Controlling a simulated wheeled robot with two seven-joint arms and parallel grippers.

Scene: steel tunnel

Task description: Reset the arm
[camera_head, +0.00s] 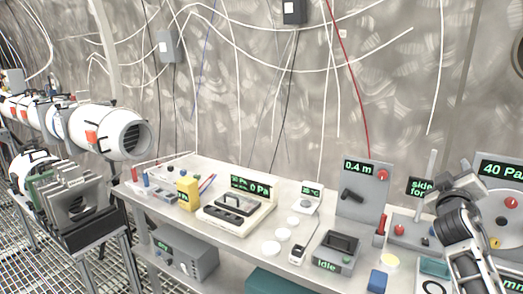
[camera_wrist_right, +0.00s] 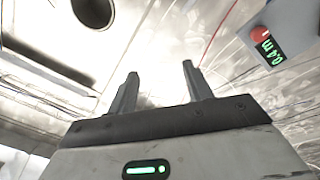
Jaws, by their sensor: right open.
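My right arm (camera_head: 466,240) rises from the lower right of the head view, folded in front of the panels at the right end of the bench. Its gripper (camera_head: 460,187) is seen at a slant there, and its fingertips are hard to make out. In the right wrist view my right gripper (camera_wrist_right: 162,85) has its two fingers apart with nothing between them. The fingers point up toward the wall and ceiling. My left gripper is not in view.
A long bench (camera_head: 262,220) carries several instruments, including a panel (camera_head: 362,190) reading 0.4 m, which also shows in the wrist view (camera_wrist_right: 280,35). A panel (camera_head: 505,190) reading 40 Pa stands close beside my right arm. Cables hang along the wall.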

